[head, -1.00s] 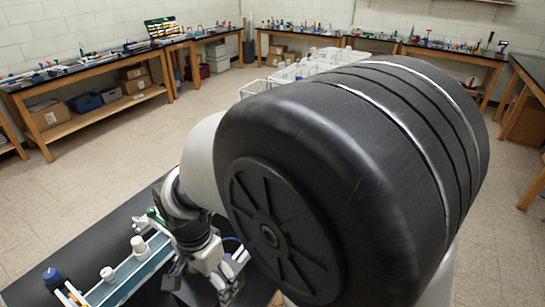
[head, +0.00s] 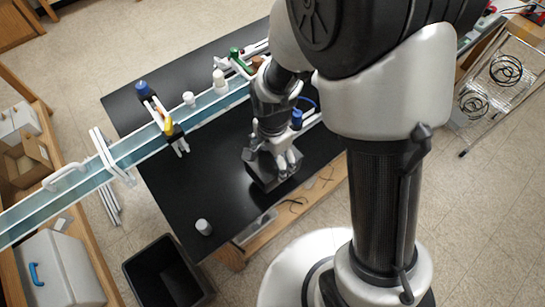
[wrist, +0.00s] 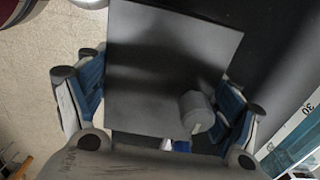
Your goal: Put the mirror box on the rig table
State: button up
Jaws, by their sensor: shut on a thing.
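The mirror box (wrist: 165,70) is a dark grey, flat-faced box with a small grey cylinder on its face. In the wrist view it fills the middle, between the two blue-padded fingers of my gripper (wrist: 160,95). My gripper is shut on it. In the head view, my gripper (head: 276,160) points down over the black-topped table (head: 210,180), with the dark box (head: 262,181) under it near the table's lower right edge. I cannot tell whether the box touches the tabletop. The fingers partly hide its sides.
A pale blue rail (head: 140,145) crosses the table's upper part and runs out to the left. A small white-grey cylinder (head: 204,227) stands at the near corner. A black bin (head: 165,272) stands on the floor. The table's middle is bare. A wire rack (head: 505,75) stands right.

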jog(key=shift+f+b, duration=0.6)
jog(key=shift+f, duration=2.25)
jog(key=shift+f, duration=0.1)
jog(key=o, duration=1.2)
jog(key=shift+c, duration=0.2)
notch_tip(320, 180, up, 12)
jog(key=p, duration=0.3)
jog(key=shift+r, duration=0.2)
